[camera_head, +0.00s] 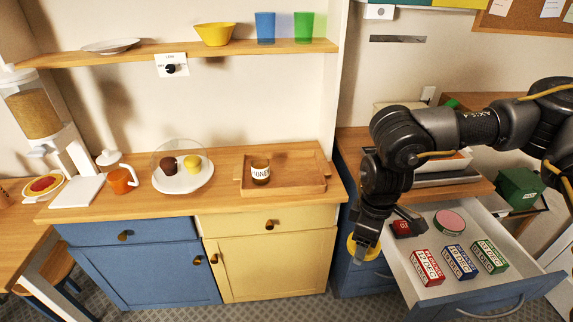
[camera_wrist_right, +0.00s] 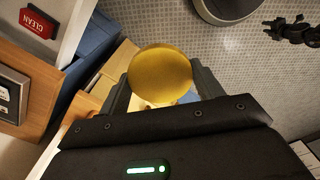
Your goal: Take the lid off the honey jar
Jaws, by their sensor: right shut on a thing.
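The honey jar (camera_head: 260,172), a small amber jar with a white label, stands upright on the wooden tray (camera_head: 302,184) on the counter. Its top looks dark amber, with no yellow cover visible on it. My right gripper (camera_head: 364,250) is well to the right of the jar, in front of the blue cabinet and beside the open drawer. It is shut on a round yellow lid (camera_head: 355,251), clear of the counter. In the right wrist view the lid (camera_wrist_right: 160,75) sits between the two fingers. My left gripper is not in view.
The open drawer (camera_head: 401,269) holds several small boxes and a round pink-topped tin (camera_head: 449,222). A plate (camera_head: 183,181) with two cakes under a clear dome and an orange mug (camera_head: 122,181) stand left of the tray. A shelf (camera_head: 190,54) runs above.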

